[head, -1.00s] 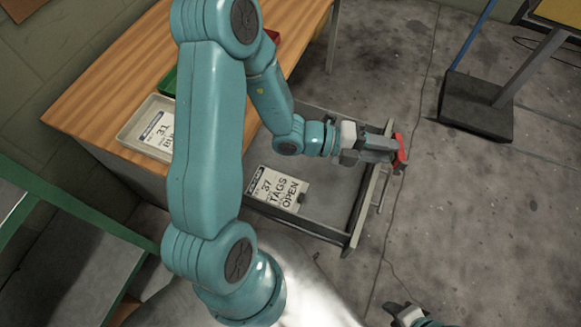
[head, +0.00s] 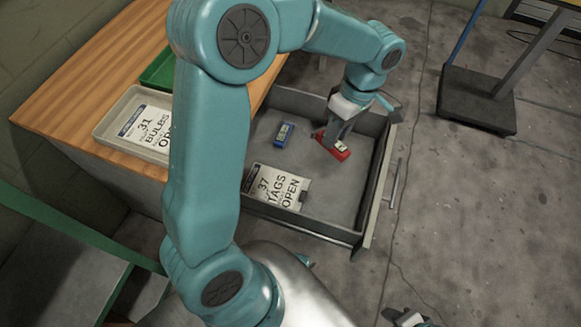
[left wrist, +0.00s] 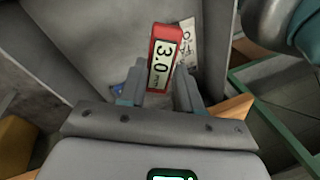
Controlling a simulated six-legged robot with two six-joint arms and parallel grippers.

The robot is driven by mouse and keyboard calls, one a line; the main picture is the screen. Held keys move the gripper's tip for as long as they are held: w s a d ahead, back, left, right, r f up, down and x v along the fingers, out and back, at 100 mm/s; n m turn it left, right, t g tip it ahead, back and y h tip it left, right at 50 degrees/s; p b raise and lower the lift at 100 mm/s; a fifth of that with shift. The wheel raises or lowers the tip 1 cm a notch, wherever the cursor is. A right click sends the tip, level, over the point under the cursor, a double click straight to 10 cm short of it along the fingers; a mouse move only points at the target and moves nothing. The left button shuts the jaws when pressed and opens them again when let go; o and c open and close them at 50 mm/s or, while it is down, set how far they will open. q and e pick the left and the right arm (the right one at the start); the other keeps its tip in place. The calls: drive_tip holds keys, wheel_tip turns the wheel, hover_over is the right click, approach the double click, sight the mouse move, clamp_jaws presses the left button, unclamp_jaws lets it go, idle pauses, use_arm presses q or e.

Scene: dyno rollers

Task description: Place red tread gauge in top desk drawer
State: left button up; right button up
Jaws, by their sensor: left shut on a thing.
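The red tread gauge (head: 342,154) is inside the open top desk drawer (head: 320,190), low over its floor near the front right. I cannot tell whether it touches the floor. My left gripper (head: 333,134) points down into the drawer and is shut on the gauge. In the left wrist view the gauge (left wrist: 153,66) stands between the fingers, with its "3.0" label facing the camera. My right gripper (head: 410,316) shows only in part at the bottom edge, and its jaws are unclear.
A blue gauge-like block (head: 284,134) and a "37 TAGS" card (head: 272,187) lie in the drawer. On the wooden desk (head: 75,100) are a beige tray (head: 108,128) with a "31 BULBS" card and a green tray (head: 160,72). A dark-based stand (head: 475,100) is on the floor at right.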

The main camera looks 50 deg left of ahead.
use_arm(q)
drive_tip(key=w+a+r+m+t+b, duration=0.1)
drive_tip(key=w+a+m+t, duration=0.1)
drive_tip(key=a, duration=0.4)
drive_tip(key=w+a+r+m+t+b, duration=0.1)
drive_tip(key=w+a+r+m+b, duration=0.1)
drive_tip(key=a, duration=0.5)
drive_tip(key=b, duration=0.4)
approach(307, 142)
drive_tip(key=f, duration=0.5)
drive_tip(key=shift+s+a+f, duration=0.1)
drive_tip(key=shift+a+f, duration=0.1)
drive_tip(key=shift+a, duration=0.05)
drive_tip(key=shift+r, duration=0.1)
drive_tip(key=o, duration=1)
drive_tip(key=shift+o, duration=0.2)
wheel_tip(307, 142, up, 12)
drive_tip(key=p, duration=0.2)
drive_tip(key=shift+h+p, duration=0.3)
